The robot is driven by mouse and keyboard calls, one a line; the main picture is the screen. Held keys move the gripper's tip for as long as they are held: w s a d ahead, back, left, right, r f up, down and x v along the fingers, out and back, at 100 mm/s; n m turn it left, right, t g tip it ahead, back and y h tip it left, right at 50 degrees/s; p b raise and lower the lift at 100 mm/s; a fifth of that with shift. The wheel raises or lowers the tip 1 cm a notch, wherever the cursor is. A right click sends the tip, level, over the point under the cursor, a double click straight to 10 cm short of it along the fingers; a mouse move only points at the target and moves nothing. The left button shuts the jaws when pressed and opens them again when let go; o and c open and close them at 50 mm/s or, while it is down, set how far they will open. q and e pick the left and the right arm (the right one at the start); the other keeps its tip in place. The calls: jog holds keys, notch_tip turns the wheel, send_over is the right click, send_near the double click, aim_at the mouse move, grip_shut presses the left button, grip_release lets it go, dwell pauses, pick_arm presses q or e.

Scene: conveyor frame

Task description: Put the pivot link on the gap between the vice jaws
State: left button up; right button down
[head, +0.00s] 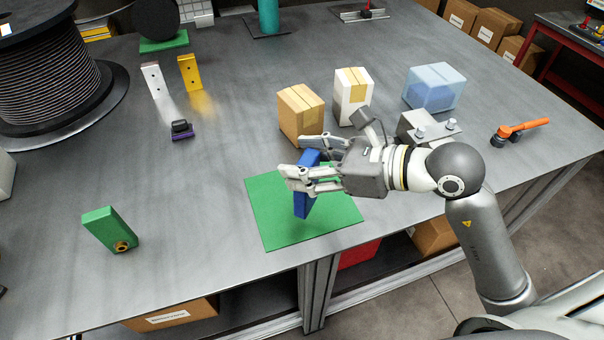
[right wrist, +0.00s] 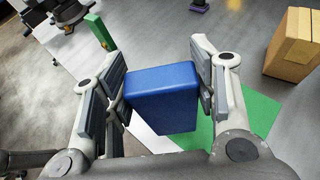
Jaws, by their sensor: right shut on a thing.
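My right gripper (head: 302,178) is shut on a blue block (head: 305,200), which stands slightly tilted over a green mat (head: 265,232). The right wrist view shows the blue block (right wrist: 162,95) between the fingers; I cannot tell whether it touches the mat. A green block (head: 108,228) with a brass ring lies at the front left. I cannot tell which piece is the pivot link. A grey metal fixture with bolts (head: 420,128) is partly hidden behind my right arm; I cannot make out vice jaws. A dark shape, perhaps my left gripper (right wrist: 65,14), shows in the right wrist view.
A tan box (head: 301,115), a white box (head: 352,97) and a clear blue bin (head: 434,86) stand behind the mat. An orange-handled clamp (head: 520,130) is at right. Silver (head: 157,80) and yellow (head: 190,72) plates stand at back left.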

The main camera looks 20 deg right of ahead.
jog(key=shift+w+d+f+b, duration=0.3)
jog(key=shift+w+f+b, duration=0.1)
jog(key=shift+b, duration=0.5)
jog(key=shift+w+d+f, duration=0.1)
jog(key=shift+w+f, duration=0.1)
jog(key=shift+w, duration=0.3)
jog(key=shift+w+d+f, duration=0.1)
jog(key=shift+w+f, duration=0.1)
jog(key=shift+w, duration=0.3)
pick_arm(q)
jog(key=p, duration=0.3)
jog(key=shift+s+d+r, duration=0.3)
jog(key=shift+d, duration=0.1)
pick_arm(e)
jog(key=w+d+f, duration=0.1)
jog(key=w+f, duration=0.5)
jog(key=f, duration=0.3)
jog(key=shift+w+d+f, duration=0.2)
jog(key=shift+w+f, duration=0.05)
jog(key=shift+w, duration=0.15)
